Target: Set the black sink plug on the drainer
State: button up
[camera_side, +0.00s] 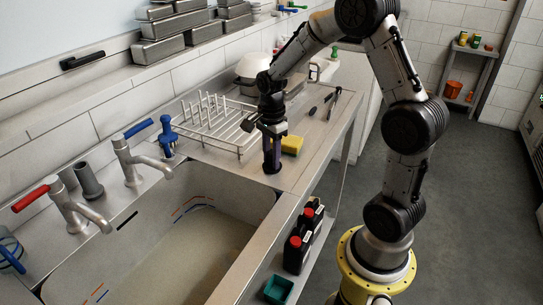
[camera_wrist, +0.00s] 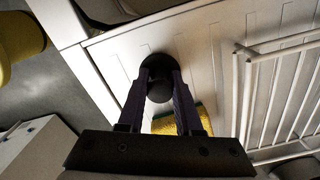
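The black sink plug (camera_wrist: 158,84) is a dark round piece between my fingertips in the wrist view. In the side view it is a dark shape at the foot of my gripper, hard to tell from the fingers. The plug is at or very close to the drainer surface; contact is hard to confirm.
A yellow sponge (camera_side: 292,144) lies right beside my gripper. A white wire rack (camera_side: 215,125) stands behind it, with a blue brush (camera_side: 167,135) to the left. The sink (camera_side: 190,240) opens in front. Black bottles with red caps (camera_side: 298,250) stand below the counter edge.

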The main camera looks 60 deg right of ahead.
aim_at(271, 153)
jog(key=o, duration=0.4)
notch_tip(271, 153, up, 11)
jog(key=shift+r, duration=0.15)
jog(key=s+a+r+n+t, duration=0.2)
jog(key=s+a+n, duration=0.5)
jog(key=n, duration=0.4)
jog(key=s+a+r+n+t, duration=0.1)
jog(key=s+a+n+t, duration=0.2)
jog(key=s+a+n, duration=0.3)
jog(key=shift+s+a+r+n+t, duration=0.35)
jog(key=shift+s+n, duration=1.5)
jog(key=shift+n, duration=0.95)
